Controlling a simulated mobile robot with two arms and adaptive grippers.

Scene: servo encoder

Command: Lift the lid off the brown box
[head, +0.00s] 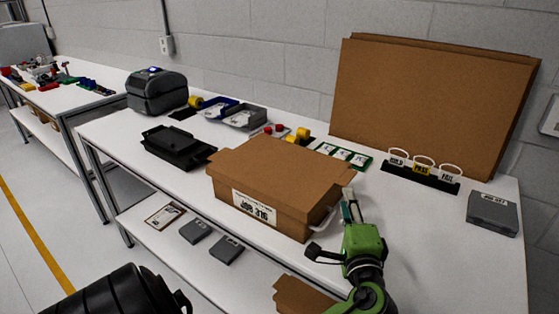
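The brown box (262,210) stands on the white workbench with a printed white label on its front. Its flat brown lid (280,167) lies on top and overhangs the sides. A pale curved handle (324,219) shows at the box's right end.
A black tray-like case (178,147) is left of the box. Blue and grey bins (243,117) and green-framed cards (343,154) are behind it. A stand with ring tags (420,175) and a grey case (492,213) are right. Large cardboard sheets (430,105) lean on the wall.

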